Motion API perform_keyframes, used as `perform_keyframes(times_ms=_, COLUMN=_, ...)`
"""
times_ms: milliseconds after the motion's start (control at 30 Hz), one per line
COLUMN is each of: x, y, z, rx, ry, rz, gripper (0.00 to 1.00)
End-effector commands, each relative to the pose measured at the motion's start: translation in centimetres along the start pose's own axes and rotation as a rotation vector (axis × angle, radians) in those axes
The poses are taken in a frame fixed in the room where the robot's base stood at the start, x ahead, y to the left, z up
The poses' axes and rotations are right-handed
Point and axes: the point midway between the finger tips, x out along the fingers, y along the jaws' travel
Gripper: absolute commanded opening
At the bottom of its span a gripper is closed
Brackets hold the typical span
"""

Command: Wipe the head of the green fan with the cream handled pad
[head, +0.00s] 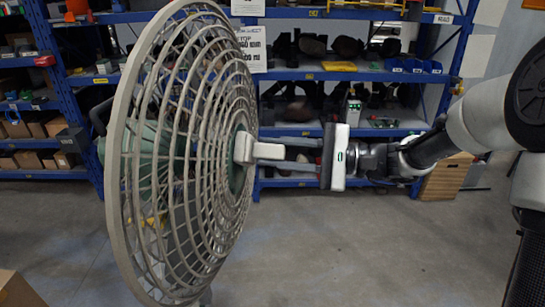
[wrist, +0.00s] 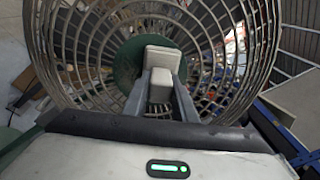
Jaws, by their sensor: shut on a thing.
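The green fan (head: 180,150) stands at the left of the head view, its round cream wire cage seen at a slant and its green hub behind the wires. The cage also fills the upper part of the wrist view (wrist: 90,50). My gripper (head: 287,155) comes in from the right and is shut on the handle of the cream pad (head: 242,148). The pad is at the middle of the cage front, touching or very close to it; I cannot tell which. In the wrist view the pad (wrist: 162,57) lies in front of the green hub (wrist: 128,62).
Blue shelves (head: 345,75) with bins, boxes and dark parts stand along the back wall. A wooden box (head: 447,178) stands on the floor at the right. A cardboard box corner (head: 18,290) shows at the lower left. The grey floor (head: 340,250) below my arm is clear.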

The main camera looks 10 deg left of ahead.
Motion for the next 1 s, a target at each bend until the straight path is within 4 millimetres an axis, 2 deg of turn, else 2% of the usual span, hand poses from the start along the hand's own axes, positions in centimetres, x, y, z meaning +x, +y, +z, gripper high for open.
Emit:
perform_keyframes(times_ms=367, x=0.0, y=-1.2, z=-1.5, rx=0.000, ry=-0.002, rz=0.001, gripper=0.07)
perform_keyframes(times_ms=800, x=0.2, y=-3.5, z=-4.2, rx=-0.001, ry=-0.001, rz=0.000, gripper=0.07)
perform_keyframes(times_ms=1000, x=0.3, y=-3.6, z=-4.4, rx=-0.001, ry=-0.002, rz=0.000, gripper=0.07)
